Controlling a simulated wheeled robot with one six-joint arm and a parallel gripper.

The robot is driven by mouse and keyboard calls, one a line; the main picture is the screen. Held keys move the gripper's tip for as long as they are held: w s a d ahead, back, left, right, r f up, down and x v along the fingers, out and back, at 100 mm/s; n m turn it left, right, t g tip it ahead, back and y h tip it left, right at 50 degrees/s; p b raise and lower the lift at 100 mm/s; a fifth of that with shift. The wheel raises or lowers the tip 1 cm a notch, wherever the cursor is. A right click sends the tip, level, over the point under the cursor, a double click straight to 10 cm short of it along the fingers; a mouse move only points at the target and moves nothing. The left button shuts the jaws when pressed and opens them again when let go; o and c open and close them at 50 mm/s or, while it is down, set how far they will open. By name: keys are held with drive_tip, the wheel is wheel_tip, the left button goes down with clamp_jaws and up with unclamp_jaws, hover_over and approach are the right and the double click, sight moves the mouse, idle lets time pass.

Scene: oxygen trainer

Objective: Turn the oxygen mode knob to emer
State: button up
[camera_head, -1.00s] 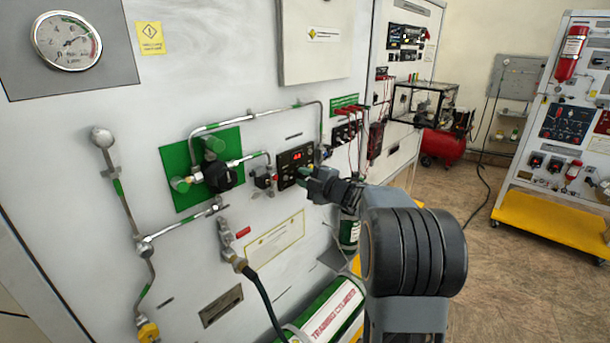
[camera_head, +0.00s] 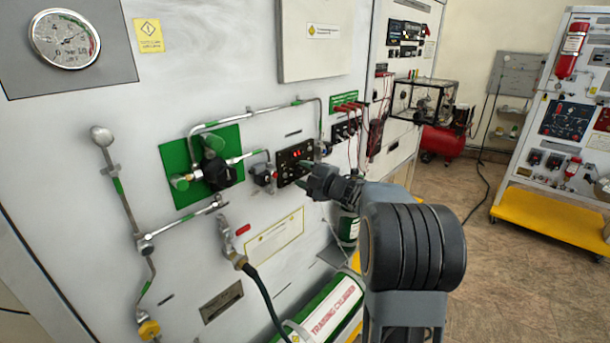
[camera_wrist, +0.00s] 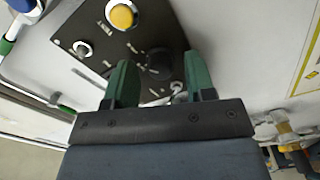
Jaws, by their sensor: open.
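The black oxygen control panel (camera_head: 294,161) with a red display is on the white wall in the head view. In the wrist view the same dark panel (camera_wrist: 176,28) fills the upper middle. A dark round knob (camera_wrist: 161,62) on it shows between my fingers, with small pale marks around it. My gripper (camera_head: 297,179) is open in front of the panel's lower part. Its two green fingers (camera_wrist: 160,80) stand on either side of the knob in the wrist view, apart from each other. The knob's label text and pointer are too small to read.
A yellow button (camera_wrist: 122,16) and a small silver-ringed switch (camera_wrist: 82,49) sit on the same panel. Silver pipes and a green valve plate (camera_head: 170,160) are to the left. A hose (camera_head: 262,295) hangs below. A green training cylinder (camera_head: 330,312) lies beneath.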

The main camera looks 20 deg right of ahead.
drive_tip(key=b+v, duration=0.3)
drive_tip(key=v, duration=1.1)
drive_tip(key=shift+w, duration=0.15)
